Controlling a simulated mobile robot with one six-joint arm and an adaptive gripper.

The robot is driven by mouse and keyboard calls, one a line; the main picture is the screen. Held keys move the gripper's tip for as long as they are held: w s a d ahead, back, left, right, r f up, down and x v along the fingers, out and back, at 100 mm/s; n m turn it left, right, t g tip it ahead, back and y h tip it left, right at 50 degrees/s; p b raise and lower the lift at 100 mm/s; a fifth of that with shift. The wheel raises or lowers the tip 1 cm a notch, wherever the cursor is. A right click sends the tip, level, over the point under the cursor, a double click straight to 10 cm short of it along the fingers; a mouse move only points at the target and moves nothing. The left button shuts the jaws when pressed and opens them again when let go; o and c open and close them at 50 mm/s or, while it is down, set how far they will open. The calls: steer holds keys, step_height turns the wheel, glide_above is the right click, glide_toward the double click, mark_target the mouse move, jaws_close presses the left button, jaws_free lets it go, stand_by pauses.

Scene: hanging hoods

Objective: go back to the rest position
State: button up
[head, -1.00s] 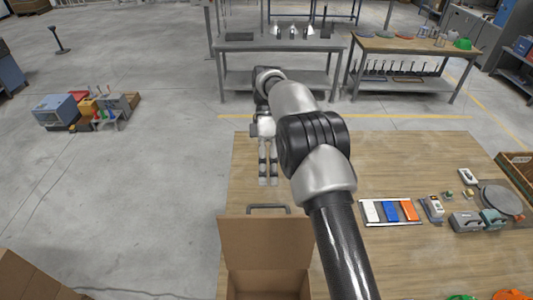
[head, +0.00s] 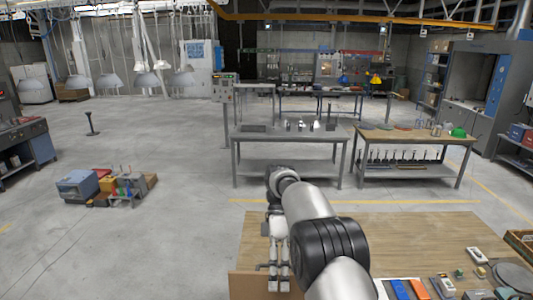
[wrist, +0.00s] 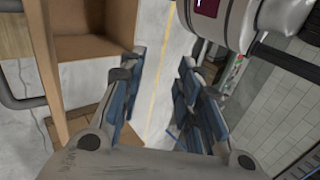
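My gripper (head: 279,284) hangs fingers down at the left edge of the wooden table (head: 420,235) in the head view. In the wrist view my gripper (wrist: 160,95) has its blue-padded fingers apart, with nothing between them but a view of the floor. An open brown box (wrist: 92,48) is beside the left finger in the wrist view; only a strip of it shows at the bottom of the head view.
A white, a blue (head: 399,290) and an orange block (head: 420,289) lie at the table's front. A grey workbench (head: 290,135) stands beyond. Several hanging hoods (head: 147,80) are at the far left. The floor at left is mostly clear around a pile of boxes (head: 105,187).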

steer(key=s+d+f+m+t+b, duration=0.1)
steer(key=s+d+m+t+b, duration=0.4)
steer(key=b, duration=0.4)
steer(key=s+d+f+m+t+b, duration=0.25)
steer(key=s+m+b, duration=0.25)
steer(key=s+b, duration=0.3)
steer(key=s+d+f+m+t+b, duration=0.1)
steer(key=s+f+m+t+b, duration=0.1)
steer(key=s+f+b, duration=0.3)
steer(key=s+d+f+m+t+b, duration=0.2)
steer(key=s+f+m+t+b, duration=0.1)
steer(key=s+f+m+b, duration=0.2)
step_height(320, 180, down, 4)
steer(key=shift+s+d+f+b, duration=0.15)
steer(key=shift+s+d+b, duration=0.2)
steer(key=shift+s, duration=0.8)
steer(key=shift+a, duration=0.15)
